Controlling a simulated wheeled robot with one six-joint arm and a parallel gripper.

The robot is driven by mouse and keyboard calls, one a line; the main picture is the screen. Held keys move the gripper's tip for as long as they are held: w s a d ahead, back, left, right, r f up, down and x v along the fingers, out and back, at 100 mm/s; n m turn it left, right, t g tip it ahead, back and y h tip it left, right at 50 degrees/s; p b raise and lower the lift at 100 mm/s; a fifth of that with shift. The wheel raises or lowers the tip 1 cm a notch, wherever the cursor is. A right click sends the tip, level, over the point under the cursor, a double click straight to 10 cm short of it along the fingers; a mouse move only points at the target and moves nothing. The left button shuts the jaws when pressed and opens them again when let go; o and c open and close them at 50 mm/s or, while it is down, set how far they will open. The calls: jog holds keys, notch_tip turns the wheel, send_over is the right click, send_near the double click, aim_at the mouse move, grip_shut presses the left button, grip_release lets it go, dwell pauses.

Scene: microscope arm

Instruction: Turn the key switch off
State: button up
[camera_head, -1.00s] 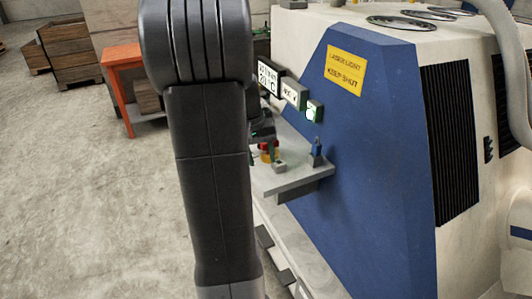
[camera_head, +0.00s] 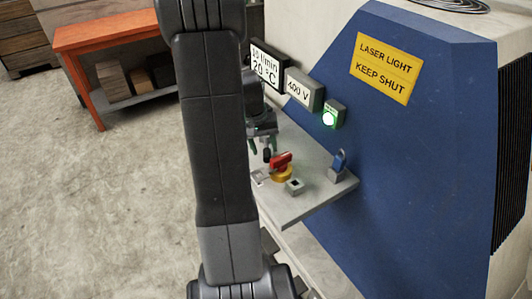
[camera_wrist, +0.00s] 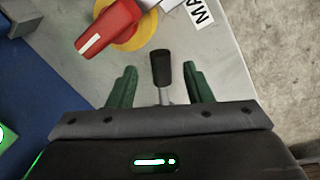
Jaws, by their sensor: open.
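The red handle (camera_head: 281,160) of a rotary switch sits on a yellow round base on the grey shelf; it also shows in the wrist view (camera_wrist: 110,28). A black-tipped stem (camera_wrist: 162,68) stands beside it, between my spread fingers, with a gap on both sides. It also shows below my fingers in the head view (camera_head: 267,155). A blue item (camera_head: 339,160) stands upright in a grey block at the shelf's right end. I cannot tell which of these is the key switch. My gripper (camera_wrist: 160,85) is open; its green fingers also show in the head view (camera_head: 263,142).
The shelf (camera_head: 310,205) juts from the blue cabinet (camera_head: 430,170). A small grey box (camera_head: 294,186) sits near its front edge. A lit green button (camera_head: 329,118) and display boxes (camera_head: 304,88) are above. An orange table (camera_head: 100,45) stands left; the floor there is clear.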

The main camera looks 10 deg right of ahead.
aim_at(266, 156)
jog(key=shift+s+d+f, duration=0.1)
jog(key=shift+d+f, duration=0.1)
jog(key=shift+f, duration=0.8)
jog(key=shift+d+f, duration=0.15)
jog(key=shift+f, duration=0.8)
jog(key=shift+c, duration=0.3)
grip_shut()
